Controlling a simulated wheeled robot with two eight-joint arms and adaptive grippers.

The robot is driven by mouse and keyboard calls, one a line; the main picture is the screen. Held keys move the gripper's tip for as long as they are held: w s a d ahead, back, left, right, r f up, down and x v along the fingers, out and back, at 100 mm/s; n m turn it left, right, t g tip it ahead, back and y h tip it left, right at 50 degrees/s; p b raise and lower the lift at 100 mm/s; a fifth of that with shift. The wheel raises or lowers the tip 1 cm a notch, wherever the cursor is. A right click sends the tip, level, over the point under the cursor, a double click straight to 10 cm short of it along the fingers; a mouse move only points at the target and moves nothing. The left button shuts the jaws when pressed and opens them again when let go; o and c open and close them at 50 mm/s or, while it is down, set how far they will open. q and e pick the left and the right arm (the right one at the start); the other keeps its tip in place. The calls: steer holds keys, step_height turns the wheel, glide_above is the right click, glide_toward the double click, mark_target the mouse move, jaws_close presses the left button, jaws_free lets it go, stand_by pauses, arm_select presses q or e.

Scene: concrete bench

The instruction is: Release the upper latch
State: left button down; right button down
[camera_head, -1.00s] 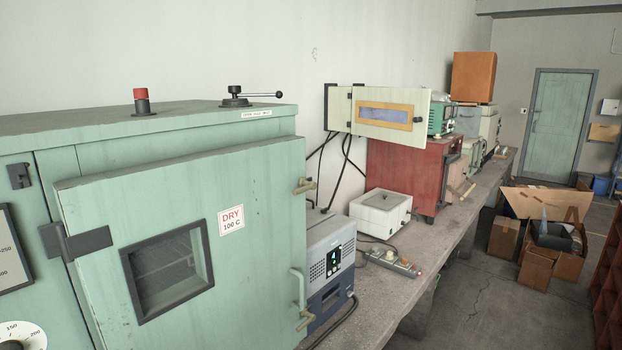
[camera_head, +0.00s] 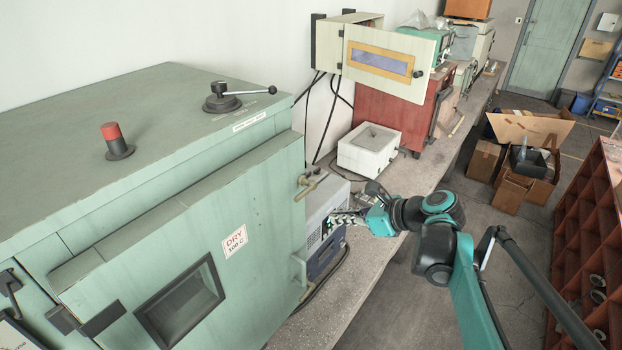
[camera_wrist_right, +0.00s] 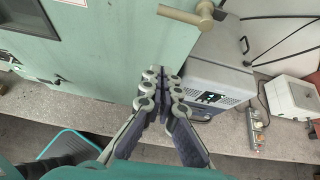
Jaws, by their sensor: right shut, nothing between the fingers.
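The green oven (camera_head: 150,110) has a closed-looking door (camera_head: 215,195) with a dark window. The upper latch (camera_head: 307,187), a brass-coloured lever, sits high on the door's right edge. It also shows at the top of the right wrist view (camera_wrist_right: 187,17). A lower latch (camera_head: 306,292) sits near the bottom of that edge, by a pale green handle (camera_head: 298,270). My right gripper (camera_head: 335,217) is to the right of the door edge and below the upper latch in the picture. In the right wrist view its fingers (camera_wrist_right: 163,75) are together, empty and apart from the latch. My left gripper is out of view.
A grey-blue instrument (camera_head: 318,235) stands on the bench close to the right of the oven, behind my right gripper. A white box (camera_head: 368,150) and a red cabinet (camera_head: 395,105) stand farther along. A black-knobbed lever (camera_head: 240,92) and red-capped post (camera_head: 112,140) rise from the oven top.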

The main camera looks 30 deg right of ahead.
steer(key=shift+d+r+m, duration=0.25)
steer(key=shift+r+m, duration=0.05)
steer(key=shift+r, duration=0.05)
steer(key=shift+s, duration=0.1)
steer(key=w+a+f+p, duration=0.1)
steer(key=w+a+p, duration=0.1)
steer(key=w, duration=0.6)
steer(key=shift+w+a, duration=0.4)
steer(key=shift+a, duration=0.4)
steer(key=shift+f, duration=0.1)
